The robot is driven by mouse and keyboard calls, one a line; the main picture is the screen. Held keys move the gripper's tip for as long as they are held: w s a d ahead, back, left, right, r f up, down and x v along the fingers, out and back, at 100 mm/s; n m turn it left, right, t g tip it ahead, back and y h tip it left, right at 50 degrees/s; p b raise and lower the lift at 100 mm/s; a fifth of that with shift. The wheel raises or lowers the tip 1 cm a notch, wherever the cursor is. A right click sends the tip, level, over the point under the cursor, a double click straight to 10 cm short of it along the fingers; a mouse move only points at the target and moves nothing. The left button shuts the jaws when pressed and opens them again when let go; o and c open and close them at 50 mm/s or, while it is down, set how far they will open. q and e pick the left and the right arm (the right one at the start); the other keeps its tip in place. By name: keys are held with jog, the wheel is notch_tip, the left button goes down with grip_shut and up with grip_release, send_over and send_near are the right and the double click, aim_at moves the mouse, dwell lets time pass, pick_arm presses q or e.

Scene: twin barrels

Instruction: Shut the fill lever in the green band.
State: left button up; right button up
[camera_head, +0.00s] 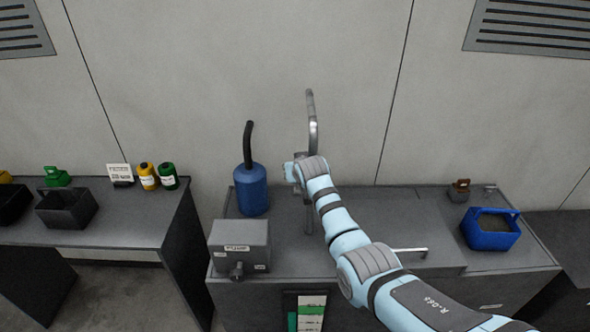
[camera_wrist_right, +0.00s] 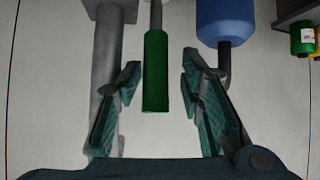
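The fill lever's green grip (camera_wrist_right: 156,70) shows in the right wrist view, hanging from a thin grey rod. My right gripper (camera_wrist_right: 161,85) is open, with one finger on each side of the green grip; I see gaps on both sides, so it is not clamped. In the head view my right arm covers the lever. A grey standpipe with a curved top (camera_head: 312,110) rises behind my wrist. A gauge strip (camera_head: 311,314) with white and green parts shows at the bench front, cut by the picture's lower edge. My left gripper is not in view.
A blue tank (camera_head: 251,190) with a black hose stands left of the standpipe. A grey box (camera_head: 239,247) is in front of it. A blue bin (camera_head: 490,231) sits at the right. The side table (camera_head: 110,222) holds bottles and dark bins.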

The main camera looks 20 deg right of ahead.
jog(key=shift+d+f, duration=0.1)
jog(key=v, duration=0.8)
